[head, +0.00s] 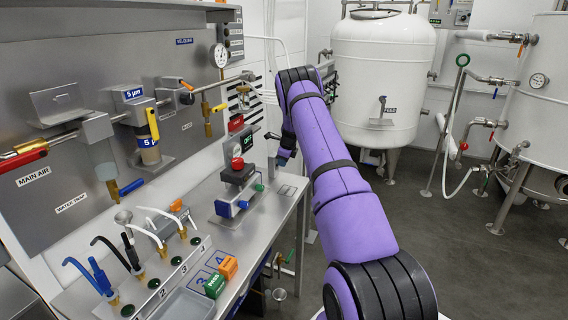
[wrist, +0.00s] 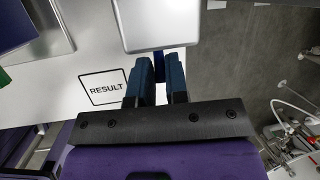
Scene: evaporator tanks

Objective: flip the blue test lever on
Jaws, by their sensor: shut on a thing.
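The blue test lever (wrist: 159,66) shows in the wrist view as a dark blue piece between my fingers, below a grey box (wrist: 160,22). My gripper (wrist: 158,74) is shut on it, with one teal finger on each side. In the head view my gripper (head: 285,155) is at the far right part of the bench, beside a unit with a dark display (head: 241,146) whose small letters are hard to read. The lever cannot be made out there, behind my gripper and arm. The fingers hide part of the lever, so its exact tilt cannot be told.
A RESULT label (wrist: 104,88) lies on the bench near my fingers. A stand with a red knob (head: 238,164) is left of my gripper. Hoses and valves line the bench (head: 262,226) at left. A white tank (head: 383,80) stands beyond; grey floor is open at right.

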